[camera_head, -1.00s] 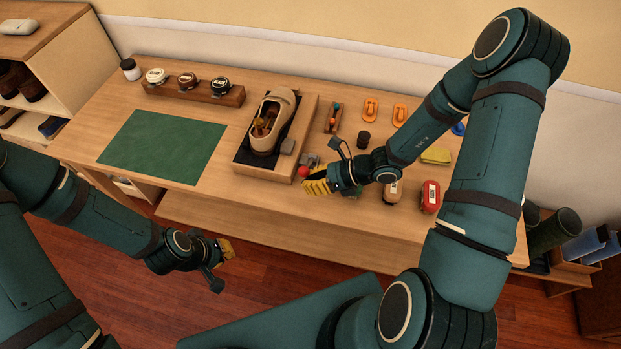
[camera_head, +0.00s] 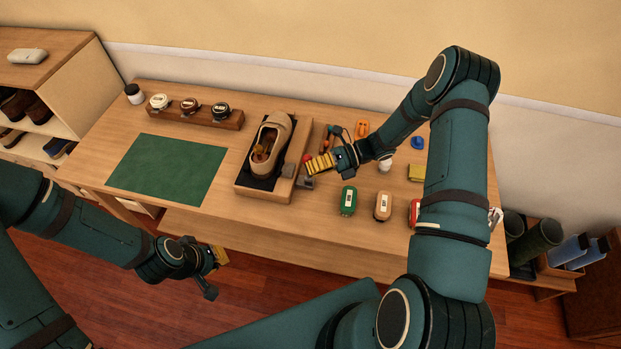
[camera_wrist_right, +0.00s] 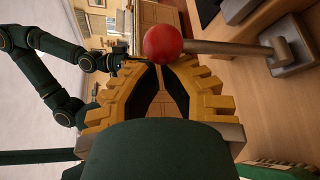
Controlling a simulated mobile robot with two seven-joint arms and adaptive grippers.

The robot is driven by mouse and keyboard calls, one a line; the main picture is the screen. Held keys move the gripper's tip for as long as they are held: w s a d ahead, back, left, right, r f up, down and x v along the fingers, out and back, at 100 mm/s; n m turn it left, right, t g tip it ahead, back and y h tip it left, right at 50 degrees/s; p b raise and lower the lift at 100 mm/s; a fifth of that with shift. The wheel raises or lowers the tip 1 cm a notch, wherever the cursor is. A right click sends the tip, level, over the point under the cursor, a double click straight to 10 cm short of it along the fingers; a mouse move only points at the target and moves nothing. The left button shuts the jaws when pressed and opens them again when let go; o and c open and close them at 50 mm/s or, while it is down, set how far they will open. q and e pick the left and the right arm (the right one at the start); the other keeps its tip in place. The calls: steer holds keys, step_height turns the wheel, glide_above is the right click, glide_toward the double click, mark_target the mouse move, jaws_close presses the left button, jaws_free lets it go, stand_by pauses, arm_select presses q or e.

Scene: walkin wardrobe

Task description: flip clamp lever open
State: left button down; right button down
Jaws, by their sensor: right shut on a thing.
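The clamp lever is a grey rod (camera_wrist_right: 230,47) with a red ball knob (camera_wrist_right: 163,43), fixed to a grey base (camera_wrist_right: 292,52) in the right wrist view. The lever lies sideways there. In the head view the red knob (camera_head: 307,158) shows at the right side of the wooden fixture (camera_head: 262,193) that bears a beige shoe (camera_head: 283,125). My right gripper (camera_head: 310,164) is at the knob, its yellow fingers shut on it; the fingertips (camera_wrist_right: 163,66) meet at the ball. My left gripper (camera_head: 222,258) is low at the table's front, away from the fixture; its opening is unclear.
A green mat (camera_head: 168,168) lies left of the fixture. Green (camera_head: 348,201) and tan (camera_head: 383,206) bottles stand right of it, near my right arm. A rack with several tins (camera_head: 190,112) is at the back left. The front strip of the table is clear.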

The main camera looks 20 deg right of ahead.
arm_select(q)
steer(key=shift+f+b, duration=0.55)
steer(key=shift+f, duration=0.2)
arm_select(e)
steer(key=shift+w+d+r+m+y, duration=0.2)
steer(key=shift+w+d+m, duration=0.2)
steer(key=shift+w, duration=0.3)
steer(key=shift+w+d+r+m+y, duration=0.2)
steer(key=shift+w+d+m, duration=0.1)
steer(key=shift+w+d, duration=0.3)
steer(key=shift+w+a, duration=0.1)
arm_select(q)
steer(key=shift+w+d, duration=0.1)
steer(key=shift+d, duration=0.05)
arm_select(e)
steer(key=shift+d, duration=0.2)
